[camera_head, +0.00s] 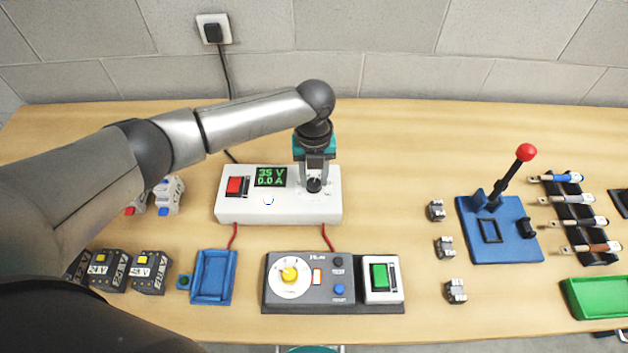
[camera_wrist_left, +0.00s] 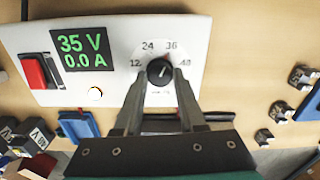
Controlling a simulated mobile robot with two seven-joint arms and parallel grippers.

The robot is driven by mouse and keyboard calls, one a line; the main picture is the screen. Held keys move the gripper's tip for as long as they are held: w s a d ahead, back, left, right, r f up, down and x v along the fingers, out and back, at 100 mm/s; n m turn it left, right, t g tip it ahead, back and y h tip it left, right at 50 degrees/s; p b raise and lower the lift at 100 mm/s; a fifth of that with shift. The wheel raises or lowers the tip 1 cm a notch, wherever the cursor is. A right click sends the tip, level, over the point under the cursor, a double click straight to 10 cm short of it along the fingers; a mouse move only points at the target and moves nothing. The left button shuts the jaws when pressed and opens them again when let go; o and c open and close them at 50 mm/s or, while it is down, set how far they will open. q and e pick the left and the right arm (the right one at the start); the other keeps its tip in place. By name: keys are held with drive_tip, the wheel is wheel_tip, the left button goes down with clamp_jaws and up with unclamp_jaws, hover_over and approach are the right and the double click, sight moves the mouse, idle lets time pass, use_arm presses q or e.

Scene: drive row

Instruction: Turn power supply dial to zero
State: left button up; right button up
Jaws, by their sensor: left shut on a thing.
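The white power supply (camera_head: 245,205) stands near the middle of the table. Its green display (camera_head: 271,177) reads 35 V and 0.0 A, also clear in the left wrist view (camera_wrist_left: 84,50). Its black dial (camera_wrist_left: 160,71) has marks 12, 24, 36 and 48 around it, and its red pointer is turned toward 36. My left gripper (camera_head: 314,184) reaches down over the right part of the supply, and its fingers are shut on the dial, one on each side. A red switch (camera_head: 236,186) is at the supply's left. My right gripper is not in view.
In front are a grey panel (camera_head: 317,301) with a yellow knob and a green switch (camera_head: 380,277), and a blue tray (camera_head: 211,277). A blue lever base (camera_head: 512,248) with a red-tipped lever stands at right. A cable runs to a wall socket (camera_head: 213,31).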

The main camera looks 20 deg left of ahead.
sight(314, 182)
use_arm(q)
drive_tip(key=c, duration=0.3)
drive_tip(key=n+p, duration=0.2)
drive_tip(key=shift+r+n, duration=0.15)
drive_tip(key=shift+n, duration=0.15)
drive_tip(key=n+p, duration=0.4)
drive_tip(key=n, duration=0.2)
drive_tip(key=shift+n, duration=0.3)
drive_tip(key=n+p, duration=0.2)
drive_tip(key=n, duration=0.3)
drive_tip(key=shift+p, duration=0.35)
drive_tip(key=n+p, duration=0.2)
drive_tip(key=n, duration=0.3)
drive_tip(key=shift+n, duration=0.3)
drive_tip(key=o, duration=0.6)
drive_tip(key=shift+f, duration=0.2)
drive_tip(key=o, duration=0.9)
drive_tip(key=shift+r+p, duration=1.2)
drive_tip(key=shift+r, duration=0.3)
drive_tip(key=shift+r+p, duration=0.35)
drive_tip(key=shift+r, duration=1.7)
drive_tip(key=shift+w, duration=0.1)
